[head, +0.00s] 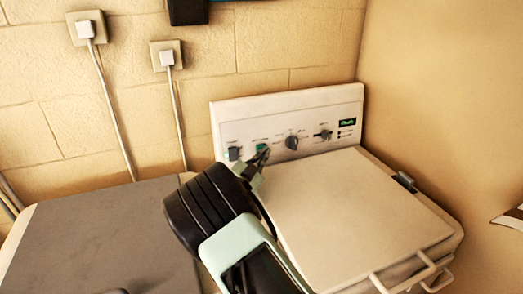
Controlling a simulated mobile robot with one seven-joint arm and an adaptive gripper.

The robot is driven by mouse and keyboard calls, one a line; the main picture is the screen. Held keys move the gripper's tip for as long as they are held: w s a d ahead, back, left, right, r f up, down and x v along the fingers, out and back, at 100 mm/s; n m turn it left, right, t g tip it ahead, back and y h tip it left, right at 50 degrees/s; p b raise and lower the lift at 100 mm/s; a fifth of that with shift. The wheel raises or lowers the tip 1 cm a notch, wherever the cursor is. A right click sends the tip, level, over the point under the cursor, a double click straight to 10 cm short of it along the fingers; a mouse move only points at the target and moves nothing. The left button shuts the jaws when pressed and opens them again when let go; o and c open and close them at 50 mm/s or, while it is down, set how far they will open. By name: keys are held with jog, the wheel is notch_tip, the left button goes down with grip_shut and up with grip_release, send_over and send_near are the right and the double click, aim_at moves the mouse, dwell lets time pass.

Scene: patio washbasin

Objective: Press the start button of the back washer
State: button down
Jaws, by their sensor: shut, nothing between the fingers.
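The back washer (345,205) is a white top-loading machine in the corner at the right, its lid shut. The labels are too small to read, so I cannot tell which one is start. My gripper (261,156) is shut and empty, its tips just in front of the green button. I cannot tell whether they touch it.
A grey-topped unit (110,235) stands left of the washer. Two wall sockets (86,29) with plugs and hanging white cables are on the brick wall. A wall closes off the washer's right side. Rails (415,275) project at its front. The lid top is clear.

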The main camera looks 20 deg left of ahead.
jog(key=shift+f, duration=0.1)
dwell(0.3)
jog(key=shift+w+a+b, duration=0.1)
jog(key=shift+w+b, duration=0.05)
jog(key=shift+b, duration=0.25)
jog(key=shift+w+a, duration=0.15)
jog(key=shift+w, duration=0.05)
